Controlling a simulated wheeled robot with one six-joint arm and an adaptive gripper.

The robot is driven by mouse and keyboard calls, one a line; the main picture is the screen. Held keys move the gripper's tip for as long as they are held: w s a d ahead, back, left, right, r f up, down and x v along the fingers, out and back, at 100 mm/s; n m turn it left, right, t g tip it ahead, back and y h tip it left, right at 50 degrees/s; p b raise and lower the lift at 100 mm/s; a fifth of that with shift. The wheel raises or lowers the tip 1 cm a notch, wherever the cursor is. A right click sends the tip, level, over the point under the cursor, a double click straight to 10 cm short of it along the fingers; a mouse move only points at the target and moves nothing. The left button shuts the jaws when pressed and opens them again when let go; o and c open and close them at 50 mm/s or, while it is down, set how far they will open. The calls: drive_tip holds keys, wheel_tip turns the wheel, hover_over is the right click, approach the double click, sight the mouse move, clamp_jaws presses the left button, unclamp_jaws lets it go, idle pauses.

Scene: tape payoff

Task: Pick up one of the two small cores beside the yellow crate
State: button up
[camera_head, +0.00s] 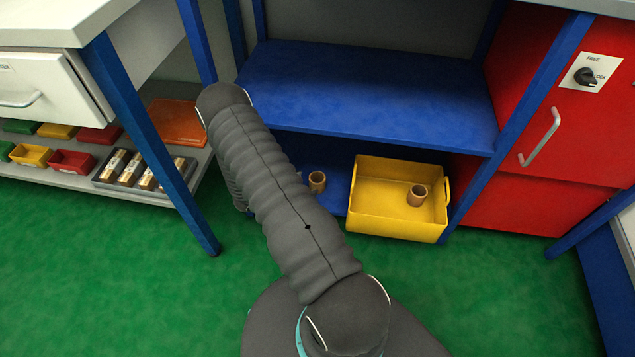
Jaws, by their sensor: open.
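A small brown, tube-shaped core (317,182) stands upright on the blue lower shelf (337,200), just left of the yellow crate (388,223). Another small brown core (417,196) shows within the crate's outline and looks to be standing inside it, toward the right. A second core beside the crate is not visible; my grey arm covers the shelf left of the visible core. My gripper is not visible, so its place relative to the cores cannot be told.
A blue upper shelf (370,95) overhangs the lower one. Blue legs (150,140) and a red cabinet (540,190) flank the bay. Coloured bins (72,161) and a tray of rolls (110,180) sit on the left rack. Green floor (480,300) in front is clear.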

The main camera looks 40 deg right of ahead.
sight(323, 178)
drive_tip(key=shift+w+x, duration=0.2)
drive_tip(key=shift+x, duration=2.85)
drive_tip(key=shift+r, duration=0.1)
drive_tip(key=c, duration=1.2)
